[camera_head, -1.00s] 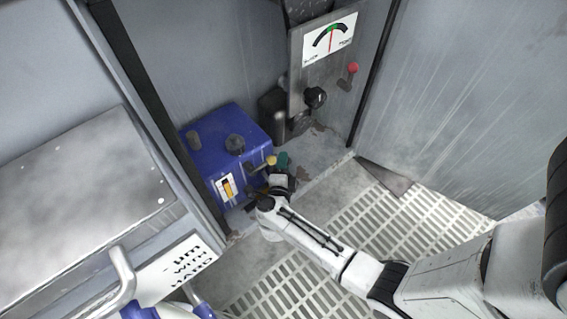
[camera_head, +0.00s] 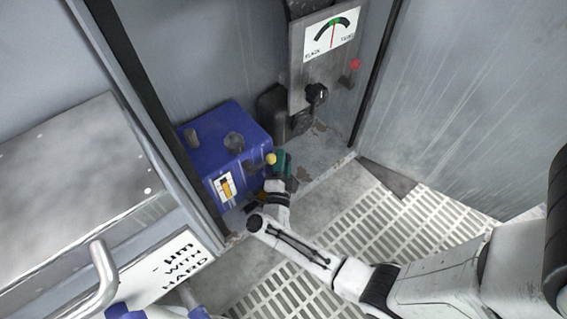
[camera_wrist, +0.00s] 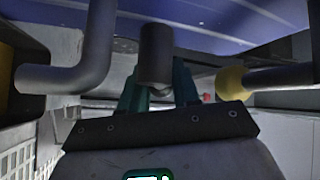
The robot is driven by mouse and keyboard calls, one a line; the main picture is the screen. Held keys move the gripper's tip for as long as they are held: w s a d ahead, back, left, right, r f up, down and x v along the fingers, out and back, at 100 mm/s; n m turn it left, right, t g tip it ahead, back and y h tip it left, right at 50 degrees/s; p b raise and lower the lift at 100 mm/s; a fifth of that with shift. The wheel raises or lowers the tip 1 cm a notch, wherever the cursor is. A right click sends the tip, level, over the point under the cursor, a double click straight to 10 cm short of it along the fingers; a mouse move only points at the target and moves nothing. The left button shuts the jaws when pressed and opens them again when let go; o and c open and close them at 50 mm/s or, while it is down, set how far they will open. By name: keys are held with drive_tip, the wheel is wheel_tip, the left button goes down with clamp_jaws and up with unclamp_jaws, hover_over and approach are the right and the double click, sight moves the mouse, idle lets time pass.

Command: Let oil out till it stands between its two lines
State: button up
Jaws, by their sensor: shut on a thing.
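A blue tank (camera_head: 215,150) stands in the corner. Its front bears a white plate with an amber sight gauge (camera_head: 226,187); the dark marks and oil level are too small to read surely. A yellow knob (camera_head: 271,158) sticks out at the tank's right; a yellow knob on a grey rod also shows in the wrist view (camera_wrist: 231,82). My gripper (camera_head: 281,163) is beside the tank's front, close to the knob. In the wrist view its teal fingers (camera_wrist: 160,92) are shut on a dark grey cylindrical stub (camera_wrist: 156,52) under the blue tank edge.
A bent grey pipe (camera_wrist: 88,60) hangs left of my fingers in the wrist view. Behind the tank is a panel with a dial (camera_head: 331,37), a black knob (camera_head: 316,94) and a red knob (camera_head: 355,64). A grated floor (camera_head: 360,225) lies in front. A metal cabinet (camera_head: 75,180) stands at left.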

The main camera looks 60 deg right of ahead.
drive_tip(key=o, duration=1)
drive_tip(key=p+v, duration=0.2)
drive_tip(key=v, duration=0.9)
